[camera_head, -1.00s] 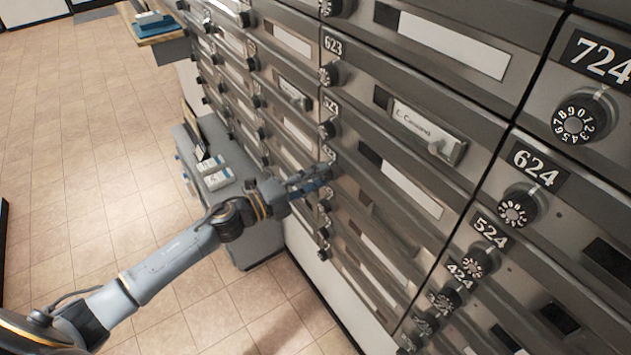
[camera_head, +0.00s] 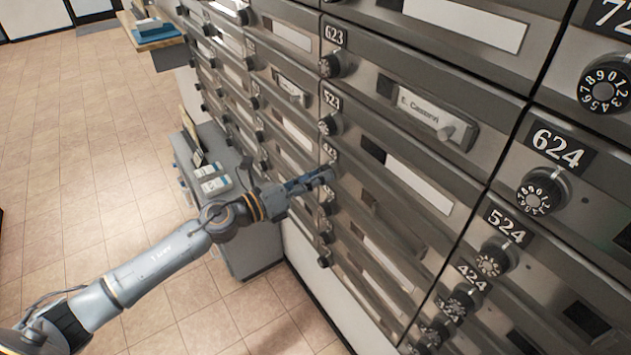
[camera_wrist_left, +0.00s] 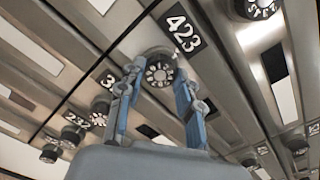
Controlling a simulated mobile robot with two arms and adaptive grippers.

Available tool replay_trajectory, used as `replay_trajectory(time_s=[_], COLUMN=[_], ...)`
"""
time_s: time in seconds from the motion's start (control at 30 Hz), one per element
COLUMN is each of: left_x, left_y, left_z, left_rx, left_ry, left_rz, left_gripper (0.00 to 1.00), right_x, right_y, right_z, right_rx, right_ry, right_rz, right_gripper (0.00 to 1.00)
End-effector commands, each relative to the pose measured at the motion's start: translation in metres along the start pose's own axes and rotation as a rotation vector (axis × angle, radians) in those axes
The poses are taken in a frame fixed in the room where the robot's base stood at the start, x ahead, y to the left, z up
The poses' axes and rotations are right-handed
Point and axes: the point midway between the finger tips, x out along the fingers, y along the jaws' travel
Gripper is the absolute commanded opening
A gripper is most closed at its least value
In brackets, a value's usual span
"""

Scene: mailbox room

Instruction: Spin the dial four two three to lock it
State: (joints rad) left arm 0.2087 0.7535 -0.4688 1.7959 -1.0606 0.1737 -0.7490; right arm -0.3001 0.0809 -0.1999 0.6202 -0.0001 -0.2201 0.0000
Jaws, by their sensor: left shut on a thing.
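The 423 dial (camera_wrist_left: 160,72) is a black knob with white digits below the 423 plate (camera_wrist_left: 182,30) on a grey metal mailbox front. My left gripper (camera_wrist_left: 156,88) has its two blue fingers on either side of this dial and is shut on it. In the head view my left gripper (camera_head: 322,177) reaches the mailbox wall just below the 423 plate (camera_head: 330,149), and the dial is mostly hidden behind its fingers. The digit the dial points to is too small to read. My right gripper is in neither current view.
Neighbouring dials stand close, such as the 523 dial (camera_head: 329,124) above and the 623 dial (camera_head: 331,65) higher up. The 624 dial (camera_head: 538,193) is to the right. A grey cabinet (camera_head: 252,243) stands behind my arm. The tiled floor (camera_head: 85,190) at left is clear.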

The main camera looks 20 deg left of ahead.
Motion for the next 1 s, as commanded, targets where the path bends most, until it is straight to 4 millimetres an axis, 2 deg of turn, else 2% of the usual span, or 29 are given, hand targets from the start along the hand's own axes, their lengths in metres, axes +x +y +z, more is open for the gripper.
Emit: replay_trajectory(time_s=[0.4,0.97,1.0], left_x=[0.0,-0.0002,-0.0002], left_y=[0.0005,0.0004,0.0004], left_z=[-0.0019,-0.0018,-0.0018], left_rx=[0.195,0.221,0.221], left_ry=[0.003,0.004,0.004], left_rz=[0.0,0.0,0.0], left_gripper=[0.03,0.03,0.41], right_x=[0.0101,0.0108,0.0108], right_y=[-0.0001,-0.0003,-0.0003], right_z=[0.001,0.0011,0.0011], right_rx=[0.0,0.0,0.0], right_ry=[0.0,0.0,0.0], right_rz=[0.0,0.0,0.0], right_gripper=[0.68,0.68,0.68])
